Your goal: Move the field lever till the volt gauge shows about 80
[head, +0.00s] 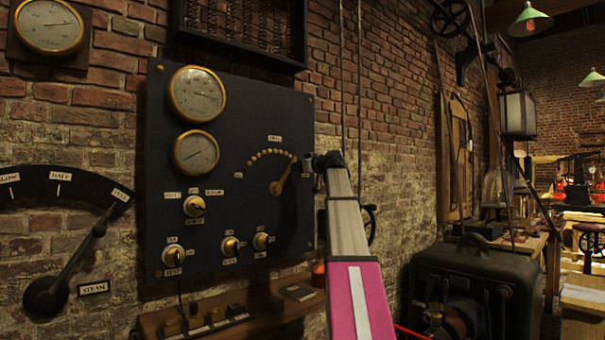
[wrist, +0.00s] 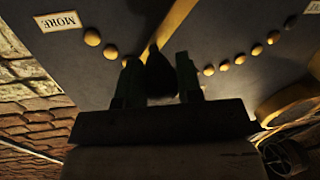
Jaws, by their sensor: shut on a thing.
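The dark panel (head: 240,130) hangs on the brick wall. The brass field lever (head: 281,178) sits at its right side under an arc of brass studs (head: 265,154), tilted up to the right. My gripper (head: 308,172) is at the lever's upper end. In the wrist view my gripper (wrist: 160,82) is shut on the lever's dark knob, and the brass lever arm (wrist: 178,25) runs away from it between studs. A MORE label (wrist: 57,21) shows at upper left there. Two round brass gauges, an upper (head: 196,94) and a lower (head: 196,152), are on the panel; their numbers are too small to read.
Several knobs, one a brass switch (head: 194,206), sit low on the panel. A wooden shelf (head: 245,318) is below it. A steam lever (head: 75,260) is at far left. A dark machine (head: 470,285) stands at right.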

